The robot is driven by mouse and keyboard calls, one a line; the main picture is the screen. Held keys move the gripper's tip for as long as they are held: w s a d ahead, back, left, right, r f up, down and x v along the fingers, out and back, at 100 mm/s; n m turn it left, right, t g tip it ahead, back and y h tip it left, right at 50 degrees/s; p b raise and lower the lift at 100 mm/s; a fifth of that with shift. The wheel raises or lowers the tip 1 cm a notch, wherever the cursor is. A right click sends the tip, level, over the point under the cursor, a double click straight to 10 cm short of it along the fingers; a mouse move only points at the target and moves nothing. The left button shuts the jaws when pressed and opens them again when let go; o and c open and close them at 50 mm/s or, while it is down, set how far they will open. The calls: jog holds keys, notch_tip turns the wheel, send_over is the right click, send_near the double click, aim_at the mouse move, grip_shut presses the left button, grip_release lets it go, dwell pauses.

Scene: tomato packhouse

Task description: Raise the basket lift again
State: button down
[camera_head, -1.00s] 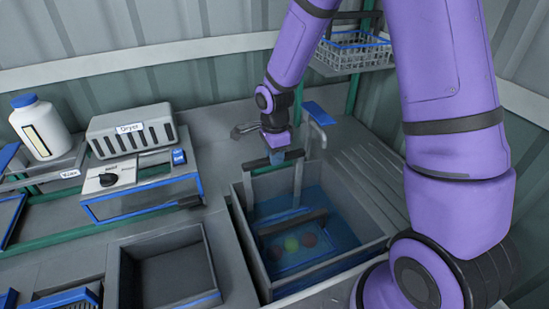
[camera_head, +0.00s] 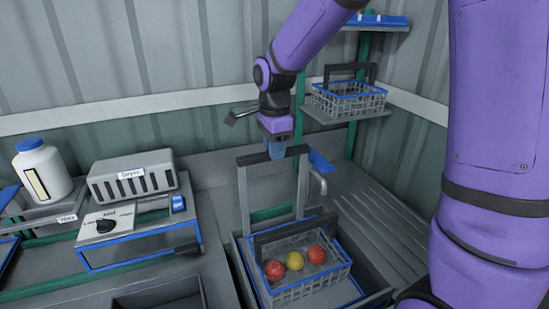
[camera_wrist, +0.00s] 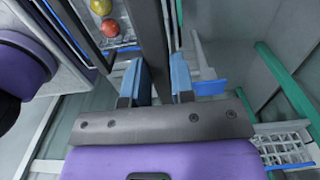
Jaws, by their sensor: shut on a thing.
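The basket lift (camera_head: 243,200) is a grey frame with a dark top bar, standing up out of the grey tank (camera_head: 243,272). My gripper (camera_head: 276,150) is shut on the top bar; its blue fingers clasp the bar in the wrist view (camera_wrist: 164,82). A wire basket (camera_head: 312,283) with a blue rim and dark handle sits on the lift at the tank's top. Two red tomatoes (camera_head: 274,269) and a yellow one (camera_head: 295,261) lie in it. The basket's lower part is partly hidden by the tank's front.
A second, empty-looking wire basket (camera_head: 348,98) stands on a wall shelf at the back right. Left are a dryer (camera_head: 132,177), a dial box (camera_head: 110,225) and a white wax bottle (camera_head: 42,168). A grey ribbed board (camera_head: 375,220) lies right of the tank.

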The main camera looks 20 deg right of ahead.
jog(key=shift+w+r, duration=0.15)
jog(key=shift+r, duration=0.1)
jog(key=c, duration=1)
grip_release()
jog(key=shift+o, duration=0.2)
jog(key=shift+r, duration=0.1)
notch_tip(320, 180, up, 11)
jog(key=shift+f, duration=0.2)
jog(key=s+d+r+n+t, duration=0.1)
jog(key=s+d+n+t, duration=0.1)
jog(key=s+n, duration=0.7)
jog(key=s+d+n+t, duration=0.3)
jog(key=s+n, duration=0.6)
jog(key=s, duration=0.7)
jog(key=shift+s+d+r, duration=0.2)
jog(key=shift+d+r, duration=0.15)
jog(key=shift+d, duration=0.7)
